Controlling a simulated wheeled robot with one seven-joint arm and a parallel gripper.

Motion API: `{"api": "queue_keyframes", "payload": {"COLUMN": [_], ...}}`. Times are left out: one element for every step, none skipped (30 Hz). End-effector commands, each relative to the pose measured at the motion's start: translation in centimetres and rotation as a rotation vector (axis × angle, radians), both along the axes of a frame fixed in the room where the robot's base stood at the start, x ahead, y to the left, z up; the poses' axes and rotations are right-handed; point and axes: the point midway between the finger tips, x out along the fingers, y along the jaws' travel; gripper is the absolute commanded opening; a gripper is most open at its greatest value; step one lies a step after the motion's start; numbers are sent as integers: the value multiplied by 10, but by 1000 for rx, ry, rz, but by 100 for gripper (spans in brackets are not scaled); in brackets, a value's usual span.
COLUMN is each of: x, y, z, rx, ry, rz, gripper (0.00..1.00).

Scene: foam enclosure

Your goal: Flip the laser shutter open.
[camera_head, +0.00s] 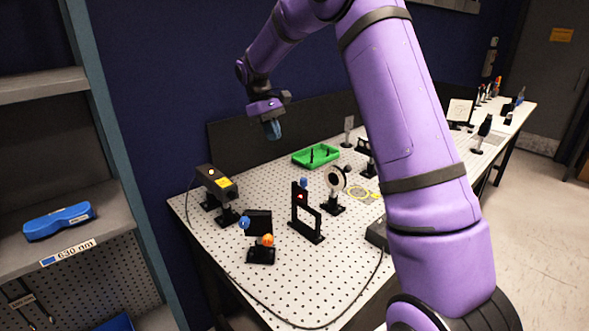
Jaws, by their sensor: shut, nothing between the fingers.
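My gripper (272,129) is shut and empty. It hangs in the air above the back left of the optical table, apart from everything on it. A dark box-shaped laser (215,184) with a yellow label and a small light stands at the table's left. In front of it is a black plate (258,222) on a base, with a blue knob and an orange ball; this may be the shutter. To its right stands a black upright frame (306,219) with a red light and a blue knob on top. I cannot tell for certain which one is the shutter.
A round optic on a post (336,180) and a green tray (316,156) stand further back on the perforated table (290,280). A cable runs along the front edge. Shelves (60,225) stand at the left. My purple arm hides part of the table's right side.

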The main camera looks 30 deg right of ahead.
Motion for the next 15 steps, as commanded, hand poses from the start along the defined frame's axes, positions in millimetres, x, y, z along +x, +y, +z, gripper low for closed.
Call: {"api": "queue_keyframes", "payload": {"x": [0, 0, 0, 0, 0, 0, 0, 0, 0, -1, -1, -2, -3, -5, -7], "y": [0, 0, 0, 0, 0, 0, 0, 0, 0, 0, 0, -1, -1, -2, -3], "z": [0, 0, 0, 0, 0, 0, 0, 0, -1, -2, -3, -5, -8, -11, -16], "rx": [0, 0, 0, 0, 0, 0, 0, 0, 0, 0, 0, 0, -1, 0, 0], "ry": [0, 0, 0, 0, 0, 0, 0, 0, 0, 0, 0, 1, 2, 2, 2], "rz": [0, 0, 0, 0, 0, 0, 0, 0, 0, 0, 0, 0, 0, 0, 0], "gripper": [0, 0, 0, 0, 0, 0, 0, 0, 0, 0, 0, 0, 0, 0, 0]}}
